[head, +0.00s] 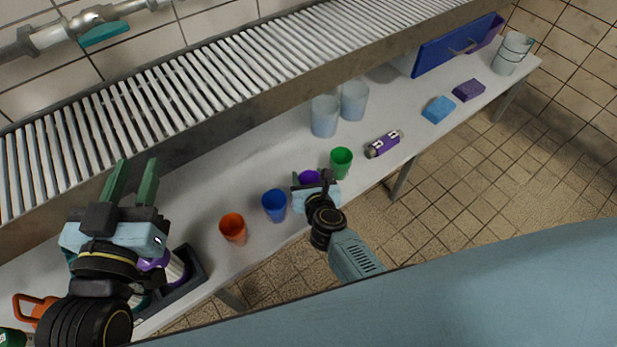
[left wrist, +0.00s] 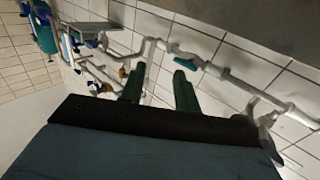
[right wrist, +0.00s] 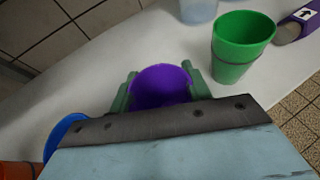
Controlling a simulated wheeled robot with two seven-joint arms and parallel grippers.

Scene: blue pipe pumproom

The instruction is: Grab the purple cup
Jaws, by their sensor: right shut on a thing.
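The purple cup (right wrist: 160,86) sits between the two green fingers of my right gripper (right wrist: 158,90) in the right wrist view, with a finger against each side. In the head view only part of the purple cup (head: 308,177) shows, the rest hidden behind my right gripper (head: 312,184). I cannot tell whether the cup touches the table. My left gripper (head: 132,182) is open and empty, raised at the left; its spread fingers also show in the left wrist view (left wrist: 158,90).
On the white table (head: 215,190), a green cup (head: 341,162) stands right of the purple cup. A blue cup (head: 274,205) and an orange cup (head: 232,228) stand to its left. Clear cups (head: 324,115) and a purple canister (head: 384,143) are farther right. A slatted shelf (head: 200,80) overhangs the back.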

